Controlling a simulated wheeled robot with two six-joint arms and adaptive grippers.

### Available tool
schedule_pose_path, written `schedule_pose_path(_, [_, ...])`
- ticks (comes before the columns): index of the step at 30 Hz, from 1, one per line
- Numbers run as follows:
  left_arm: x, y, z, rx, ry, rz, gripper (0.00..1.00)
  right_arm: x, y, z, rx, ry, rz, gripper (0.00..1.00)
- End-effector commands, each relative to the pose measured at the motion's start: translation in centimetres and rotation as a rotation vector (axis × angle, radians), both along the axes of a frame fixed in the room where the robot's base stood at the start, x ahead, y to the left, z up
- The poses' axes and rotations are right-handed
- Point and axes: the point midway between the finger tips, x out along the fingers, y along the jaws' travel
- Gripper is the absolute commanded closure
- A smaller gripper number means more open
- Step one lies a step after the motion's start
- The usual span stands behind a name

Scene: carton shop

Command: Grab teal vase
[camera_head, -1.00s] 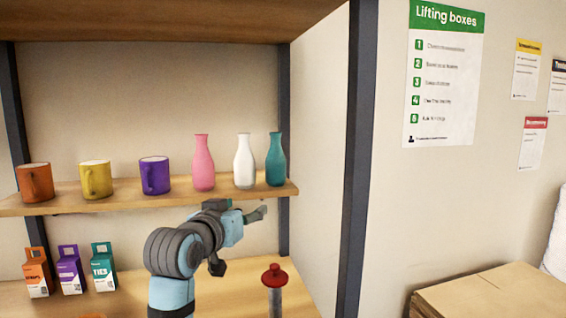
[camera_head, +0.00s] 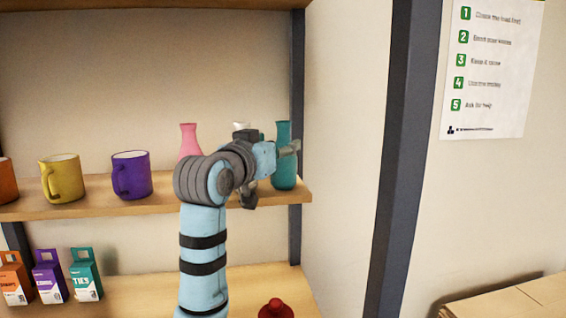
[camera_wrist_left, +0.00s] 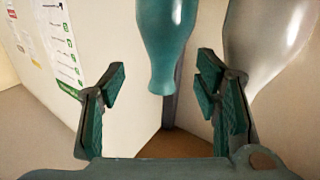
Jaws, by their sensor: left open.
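The teal vase (camera_head: 285,165) stands upright at the right end of the upper shelf. My left gripper (camera_head: 272,170) is in front of it and hides part of it in the head view. In the left wrist view the teal vase (camera_wrist_left: 167,45) shows between the two spread fingers of my left gripper (camera_wrist_left: 160,85), which is open and empty. The vase appears beyond the fingertips, with no contact visible. The white vase (camera_head: 240,127) is mostly hidden behind my arm in the head view; a pale vase (camera_wrist_left: 265,45) shows right of the teal one in the wrist view.
A pink vase (camera_head: 188,140) stands left on the same shelf (camera_head: 100,208), beside purple (camera_head: 132,175) and yellow (camera_head: 62,178) mugs. A dark shelf post (camera_head: 297,80) is close behind the teal vase. Small boxes (camera_head: 86,275) sit on the lower shelf.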

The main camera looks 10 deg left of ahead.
Motion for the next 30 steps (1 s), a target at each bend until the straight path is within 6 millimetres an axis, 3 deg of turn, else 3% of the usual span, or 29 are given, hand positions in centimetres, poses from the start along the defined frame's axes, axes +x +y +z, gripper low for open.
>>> schedule_pose_path(10, [5.1, -0.4, 1.0, 0.0, 0.003, 0.003, 0.43, 0.7, 0.0, 1.2, 0.0, -0.012, 0.0, 0.6])
schedule_pose_path(17, [5.7, -0.5, 0.9, 0.0, -0.001, 0.004, 0.43, 0.7, 0.0, 1.1, 0.0, -0.012, 0.0, 0.6])
schedule_pose_path(28, [5.6, -0.5, 0.8, -0.001, 0.0, 0.004, 0.99, 0.7, 0.0, 1.1, 0.0, -0.012, 0.0, 0.6])
schedule_pose_path(30, [5.6, -0.5, 0.8, -0.001, 0.0, 0.004, 1.0, 0.7, 0.0, 1.1, 0.0, -0.012, 0.0, 0.6])
